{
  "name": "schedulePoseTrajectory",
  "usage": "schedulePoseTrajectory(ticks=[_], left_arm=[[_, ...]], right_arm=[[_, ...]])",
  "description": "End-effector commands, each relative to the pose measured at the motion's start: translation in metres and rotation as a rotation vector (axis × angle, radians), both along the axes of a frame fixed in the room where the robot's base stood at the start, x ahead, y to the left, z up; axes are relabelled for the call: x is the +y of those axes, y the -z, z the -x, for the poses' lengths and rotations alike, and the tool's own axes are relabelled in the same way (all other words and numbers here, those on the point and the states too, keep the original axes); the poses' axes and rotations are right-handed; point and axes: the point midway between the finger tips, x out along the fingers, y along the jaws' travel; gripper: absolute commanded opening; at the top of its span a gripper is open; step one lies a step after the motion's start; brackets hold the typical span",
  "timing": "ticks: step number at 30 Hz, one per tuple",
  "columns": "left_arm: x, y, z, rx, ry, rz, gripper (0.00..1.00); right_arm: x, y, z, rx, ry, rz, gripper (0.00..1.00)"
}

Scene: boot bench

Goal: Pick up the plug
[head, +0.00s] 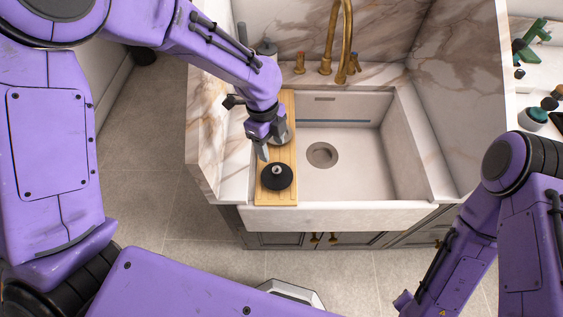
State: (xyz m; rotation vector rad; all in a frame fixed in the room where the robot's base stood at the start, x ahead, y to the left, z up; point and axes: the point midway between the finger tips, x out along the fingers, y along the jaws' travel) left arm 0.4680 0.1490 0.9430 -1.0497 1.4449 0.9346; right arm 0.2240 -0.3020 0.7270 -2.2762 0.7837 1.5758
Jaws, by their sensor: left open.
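The plug (276,177) is a black round disc with a small pale knob on top. It lies on the near end of a wooden board (288,195) along the left side of the white sink (345,185). My left gripper (267,152) is open and empty, just behind and above the plug, pointing down. It looks apart from the plug, though the exact height gap is hard to judge. The left wrist hides part of the board. My right arm comes in at the right, but its gripper does not show.
The sink basin is empty, with a round drain (321,155) in its floor. A brass tap (338,40) and marble walls stand behind. A dark bottle (266,47) is at the back left. Marble counter (210,120) borders the left. A shelf at right holds small items.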

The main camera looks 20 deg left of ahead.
Motion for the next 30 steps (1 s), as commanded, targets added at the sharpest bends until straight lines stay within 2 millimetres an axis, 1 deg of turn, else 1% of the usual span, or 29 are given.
schedulePoseTrajectory(ticks=[3, 6, 8, 11, 14, 15, 17, 20, 25, 26, 27, 29, 30], left_arm=[[-0.003, 0.022, 0.003, 0.006, 0.001, -0.003, 0.59], [-0.005, 0.039, 0.003, 0.007, 0.001, -0.002, 0.59], [-0.006, 0.045, 0.003, 0.004, 0.0, -0.001, 0.59], [-0.009, 0.056, 0.005, 0.005, 0.001, -0.003, 0.59], [-0.015, 0.073, 0.007, 0.007, 0.001, -0.003, 0.59], [-0.017, 0.081, 0.007, 0.005, 0.001, -0.003, 0.59], [-0.017, 0.091, 0.007, 0.006, 0.0, -0.002, 0.59], [-0.018, 0.098, 0.007, 0.003, 0.001, -0.001, 0.59], [-0.018, 0.099, 0.007, 0.001, 0.0, 0.0, 0.59], [-0.018, 0.099, 0.007, 0.002, 0.0, -0.001, 0.55], [-0.018, 0.099, 0.007, 0.002, 0.0, -0.001, 0.42], [-0.018, 0.099, 0.007, 0.002, 0.0, -0.001, 0.23], [-0.018, 0.099, 0.007, 0.002, 0.0, -0.001, 0.1]], right_arm=[[0.0, -0.003, 0.001, 0.001, 0.0, 0.0, 0.43], [0.0, -0.006, 0.001, 0.002, 0.0, 0.0, 0.43], [0.0, -0.006, 0.001, 0.002, 0.0, 0.0, 0.43], [0.0, -0.012, 0.001, 0.002, 0.0, 0.0, 0.43], [0.0, -0.022, 0.0, 0.001, 0.0, 0.0, 0.43], [0.0, -0.022, 0.0, 0.001, 0.0, 0.0, 0.43], [0.0, -0.023, 0.0, 0.001, 0.0, 0.0, 0.43], [0.0, -0.023, 0.0, 0.001, 0.0, 0.0, 0.43], [0.0, -0.023, 0.0, 0.001, 0.0, 0.0, 0.43], [0.0, -0.023, 0.0, 0.001, 0.0, 0.0, 0.43], [0.0, -0.023, 0.0, 0.001, 0.0, 0.0, 0.43], [0.0, -0.023, 0.0, 0.001, 0.0, 0.0, 0.43], [0.0, -0.023, 0.0, 0.001, 0.0, 0.0, 0.43]])
